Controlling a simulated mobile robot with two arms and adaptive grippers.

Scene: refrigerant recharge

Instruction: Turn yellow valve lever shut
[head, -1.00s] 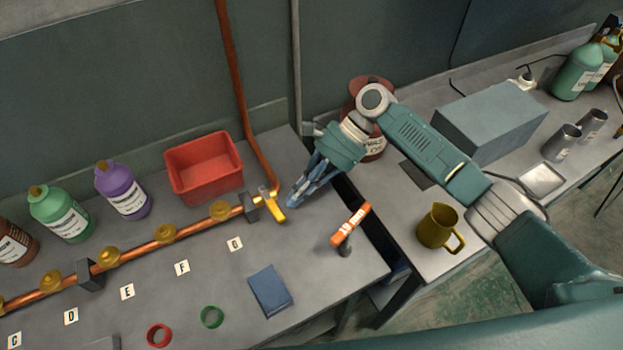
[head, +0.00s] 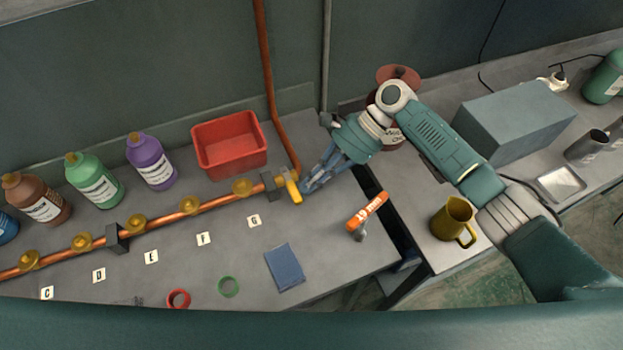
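The yellow valve lever (head: 293,190) sits at the right end of the copper pipe (head: 190,212), just past a dark pipe clamp. It points toward the front of the table, across the line of the pipe. My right gripper (head: 304,189) is at the lever's right side, its fingertips very close to it. I cannot tell whether they touch it. The fingers look close together, but whether they are fully shut does not show. My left gripper is not in view.
A red bin (head: 230,146) stands behind the pipe. Green (head: 229,287) and red rings lie in front. Several bottles line the back left. A yellow jug (head: 453,220) stands on the right table.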

